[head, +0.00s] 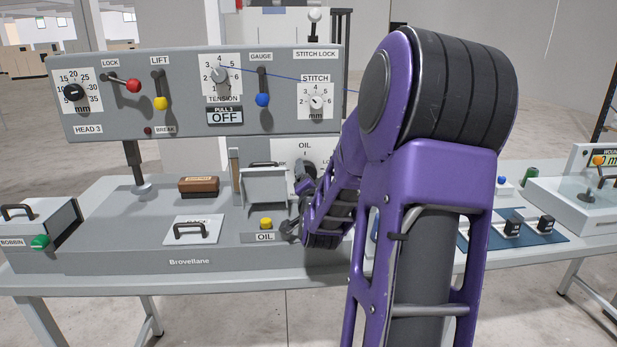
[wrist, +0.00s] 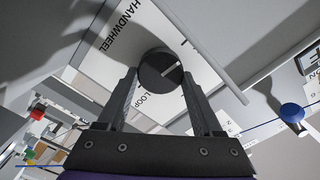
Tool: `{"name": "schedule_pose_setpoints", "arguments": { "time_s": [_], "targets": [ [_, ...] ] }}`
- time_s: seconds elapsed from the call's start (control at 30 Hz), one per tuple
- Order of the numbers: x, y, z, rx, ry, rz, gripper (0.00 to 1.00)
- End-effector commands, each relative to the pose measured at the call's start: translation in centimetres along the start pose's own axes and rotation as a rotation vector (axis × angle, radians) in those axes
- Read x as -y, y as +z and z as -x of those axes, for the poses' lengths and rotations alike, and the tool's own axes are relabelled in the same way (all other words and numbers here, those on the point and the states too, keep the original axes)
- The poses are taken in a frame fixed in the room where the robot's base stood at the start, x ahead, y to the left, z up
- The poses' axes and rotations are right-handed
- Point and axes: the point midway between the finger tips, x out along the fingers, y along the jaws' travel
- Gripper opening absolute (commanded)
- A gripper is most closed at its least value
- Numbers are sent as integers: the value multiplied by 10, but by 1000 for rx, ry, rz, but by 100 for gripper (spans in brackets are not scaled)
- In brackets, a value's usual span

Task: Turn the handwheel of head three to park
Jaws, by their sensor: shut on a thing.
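The handwheel of head three is a dark round knob (wrist: 163,70) with a white pointer line, on a white plate (wrist: 125,58) lettered HANDWHEEL and LOOP in the wrist view. The pointer slants toward the upper right of that picture. My gripper (wrist: 161,78) has one finger on each side of the knob and is shut on it. The fingers cover part of the plate, and I cannot read a park label. In the head view the handwheel (head: 306,169) is partly hidden behind my purple arm, beside the lettered plate right of the grey box.
The HEAD 3 panel (head: 195,128) with levers and dials overhangs the bed. A yellow OIL button (head: 266,223), a brown-topped brush (head: 199,185) and a handled cover (head: 193,231) stand near my arm. A blue knob (wrist: 291,112) is close on the right in the wrist view.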

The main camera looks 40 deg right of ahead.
Motion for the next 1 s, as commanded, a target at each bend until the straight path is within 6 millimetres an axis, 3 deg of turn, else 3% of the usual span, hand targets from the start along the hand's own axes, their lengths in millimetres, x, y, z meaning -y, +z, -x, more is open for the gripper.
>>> {"name": "schedule_pose_setpoints", "arguments": {
  "time_s": [0.33, 0.37, 0.5, 1.0],
  "targets": [
    [2, -2, -1, -4, -5, 2, 12],
    [2, -2, -1, -4, -5, 2, 71],
    [2, -1, -1, -3, -4, 2, 96],
    [1, 0, -2, 0, -1, 1, 98]
  ]
}}
